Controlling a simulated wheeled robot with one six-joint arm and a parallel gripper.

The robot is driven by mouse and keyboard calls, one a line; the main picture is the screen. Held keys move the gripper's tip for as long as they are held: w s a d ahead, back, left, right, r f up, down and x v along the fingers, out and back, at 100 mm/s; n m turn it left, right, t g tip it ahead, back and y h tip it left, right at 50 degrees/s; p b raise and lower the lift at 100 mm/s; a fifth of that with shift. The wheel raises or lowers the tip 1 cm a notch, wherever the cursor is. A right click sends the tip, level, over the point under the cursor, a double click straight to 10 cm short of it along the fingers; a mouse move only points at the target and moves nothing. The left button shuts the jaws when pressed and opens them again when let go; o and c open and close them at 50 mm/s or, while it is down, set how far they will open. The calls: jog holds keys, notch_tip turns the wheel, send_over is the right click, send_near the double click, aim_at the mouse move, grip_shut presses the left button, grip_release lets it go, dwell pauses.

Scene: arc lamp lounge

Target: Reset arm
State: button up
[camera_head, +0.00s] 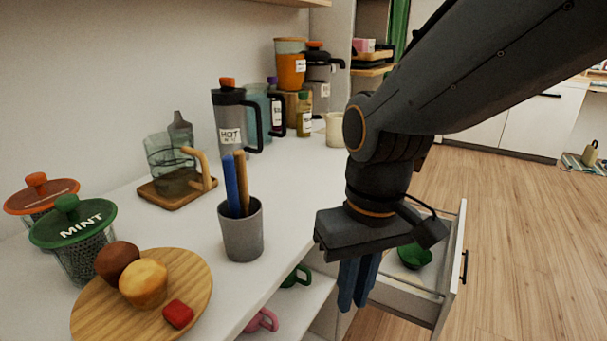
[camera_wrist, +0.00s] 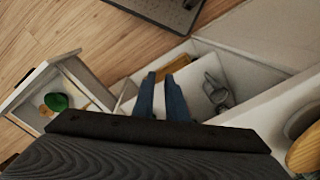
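My gripper (camera_head: 353,304) points down in front of the counter's edge, beside an open drawer (camera_head: 447,275). Its two blue-grey fingers stand a little apart in the wrist view (camera_wrist: 160,77), with a narrow gap and nothing seen held between them. My arm comes in bent from the upper right of the head view. The open drawer holds a green bowl (camera_head: 414,256), which also shows at the left of the wrist view (camera_wrist: 56,102). My gripper hides part of the drawer in the head view.
The white counter (camera_head: 303,171) holds a grey cup with two sticks (camera_head: 242,232), a round board (camera_head: 190,272) with food, lidded jars, a glass mug (camera_head: 172,160) and tall flasks. Pink (camera_head: 264,320) and green mugs (camera_head: 298,276) sit below. Open wood floor (camera_head: 520,230) lies right.

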dwell(0.4)
jog(key=d+r+m+p, duration=0.3)
jog(key=d+r+p, duration=0.6)
jog(key=p, duration=0.9)
jog(key=shift+d+r+h+p, duration=0.25)
jog(key=shift+r+h+p, duration=0.1)
jog(key=shift+r, duration=0.35)
